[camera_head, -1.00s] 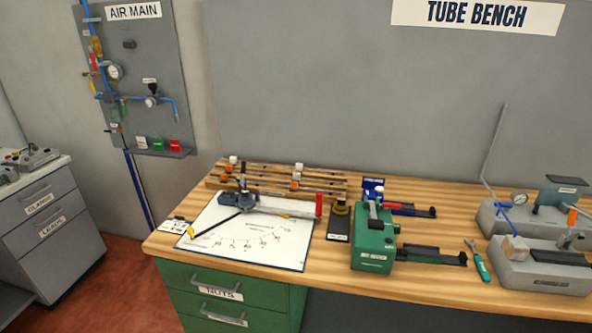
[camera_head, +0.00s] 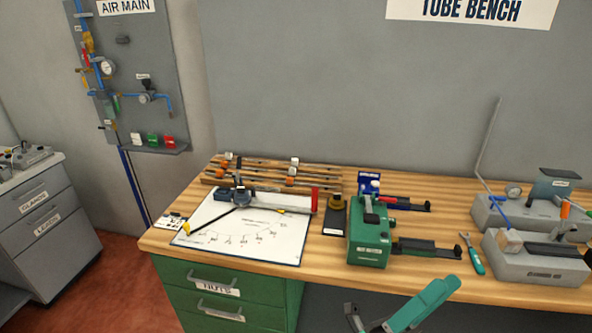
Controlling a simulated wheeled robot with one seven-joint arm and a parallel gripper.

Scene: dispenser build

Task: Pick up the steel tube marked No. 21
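Several thin tubes with orange or white fittings lie across the wooden rack (camera_head: 262,188) at the back left of the bench. Their number marks are too small to read, so I cannot tell which is No. 21. A tall bent steel tube (camera_head: 488,150) rises from a grey fixture at the right. Part of my arm (camera_head: 424,305), teal and grey, shows at the bottom edge in front of the bench, well apart from the rack. Small grey parts at its left end may be my gripper (camera_head: 354,318); their opening cannot be made out.
A white marked board (camera_head: 245,245) lies in front of the rack. A green machine (camera_head: 370,235), a dark stand (camera_head: 335,216), a teal-handled wrench (camera_head: 472,255) and grey fixtures (camera_head: 535,268) stand to the right. Bare wood runs along the front edge.

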